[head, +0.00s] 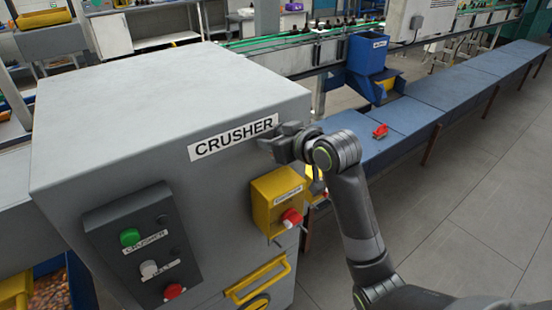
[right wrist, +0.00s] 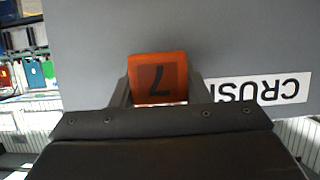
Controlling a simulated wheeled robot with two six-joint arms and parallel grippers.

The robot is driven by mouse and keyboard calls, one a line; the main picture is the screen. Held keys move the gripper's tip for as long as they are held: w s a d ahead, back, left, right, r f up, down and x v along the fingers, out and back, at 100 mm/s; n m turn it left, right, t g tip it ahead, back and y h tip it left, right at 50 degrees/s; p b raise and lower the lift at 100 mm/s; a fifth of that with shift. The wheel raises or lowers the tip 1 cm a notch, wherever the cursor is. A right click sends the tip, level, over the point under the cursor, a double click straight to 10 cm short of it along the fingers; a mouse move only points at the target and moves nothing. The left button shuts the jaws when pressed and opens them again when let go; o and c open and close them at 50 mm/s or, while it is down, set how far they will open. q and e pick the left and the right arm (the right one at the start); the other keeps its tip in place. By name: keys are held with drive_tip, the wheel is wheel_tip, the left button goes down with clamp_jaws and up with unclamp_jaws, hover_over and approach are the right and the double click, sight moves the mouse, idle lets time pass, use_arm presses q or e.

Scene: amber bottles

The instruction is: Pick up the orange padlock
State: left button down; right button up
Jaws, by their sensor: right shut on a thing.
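The orange padlock (right wrist: 158,78) shows in the right wrist view as an orange block with a dark "7" on its face. It sits between the fingers of my right gripper (right wrist: 160,92), which is shut on it. In the head view my right gripper (head: 275,143) is in front of the crusher's face, by the right end of the "CRUSHER" label. The padlock cannot be made out there. I cannot tell how far it is from the crusher. My left gripper is in neither view.
The grey crusher (head: 160,95) fills the left. Its front has a button panel (head: 140,245) and a yellow box with a red knob (head: 291,217). A long blue bench (head: 450,90) runs to the back right, with a small red object (head: 380,131) on it. Floor at right is clear.

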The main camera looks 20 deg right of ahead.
wheel_tip(320, 180, up, 19)
drive_tip(key=b, duration=0.2)
drive_tip(key=shift+b, duration=0.35)
idle(0.8)
